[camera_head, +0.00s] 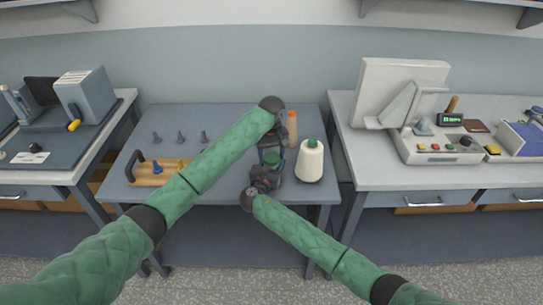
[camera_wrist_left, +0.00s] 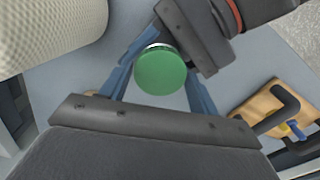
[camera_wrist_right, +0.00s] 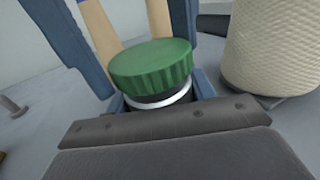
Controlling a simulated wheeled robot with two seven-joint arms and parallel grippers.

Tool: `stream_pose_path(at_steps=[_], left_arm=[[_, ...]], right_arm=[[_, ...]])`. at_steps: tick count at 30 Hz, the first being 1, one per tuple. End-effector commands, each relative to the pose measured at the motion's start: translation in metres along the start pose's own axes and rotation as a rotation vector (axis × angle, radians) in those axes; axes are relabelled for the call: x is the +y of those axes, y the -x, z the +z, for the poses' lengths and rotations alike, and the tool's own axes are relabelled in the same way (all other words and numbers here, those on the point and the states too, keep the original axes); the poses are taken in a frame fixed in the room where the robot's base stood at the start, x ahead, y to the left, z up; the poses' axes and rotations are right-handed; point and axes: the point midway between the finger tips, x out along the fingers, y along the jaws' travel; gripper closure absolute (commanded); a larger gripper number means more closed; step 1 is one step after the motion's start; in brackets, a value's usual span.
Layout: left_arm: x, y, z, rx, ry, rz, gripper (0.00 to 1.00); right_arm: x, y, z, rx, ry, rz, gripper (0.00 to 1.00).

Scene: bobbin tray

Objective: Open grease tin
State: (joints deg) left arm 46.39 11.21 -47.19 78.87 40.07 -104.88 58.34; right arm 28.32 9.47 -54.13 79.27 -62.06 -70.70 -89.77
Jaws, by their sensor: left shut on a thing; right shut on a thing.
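The grease tin has a green ribbed lid (camera_head: 271,157) and stands upright near the right side of the middle table. In the right wrist view, the lid (camera_wrist_right: 152,66) sits above a white ring and a dark body (camera_wrist_right: 160,103). My left gripper (camera_head: 272,151) comes from above and behind, shut with its blue fingers on either side of the lid; the left wrist view shows the lid's round top (camera_wrist_left: 161,71). My right gripper (camera_head: 268,169) comes from the front, shut low around the tin's body. The fingers hide parts of the tin. I cannot tell whether the lid is loose.
A large cream thread cone (camera_head: 310,163) stands close to the right of the tin. An orange-topped bottle (camera_head: 292,125) is behind it. Side tables flank the middle one.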

Motion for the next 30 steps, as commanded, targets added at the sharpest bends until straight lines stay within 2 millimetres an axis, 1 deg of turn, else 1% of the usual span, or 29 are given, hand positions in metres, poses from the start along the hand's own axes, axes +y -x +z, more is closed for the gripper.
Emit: stream_pose_path(at_steps=[13, 26, 30], left_arm=[[0.001, 0.013, 0.000, 0.001, -0.001, 0.001, 0.66], [0.000, 0.016, 0.000, 0.001, 0.000, 0.000, 0.66], [0.001, 0.024, 0.000, 0.002, -0.001, 0.002, 0.66]], right_arm=[[0.000, 0.000, 0.000, 0.000, 0.000, 0.001, 1.00], [0.000, 0.000, 0.000, 0.000, 0.000, 0.000, 1.00], [0.000, 0.000, 0.000, 0.000, 0.000, 0.000, 1.00]])
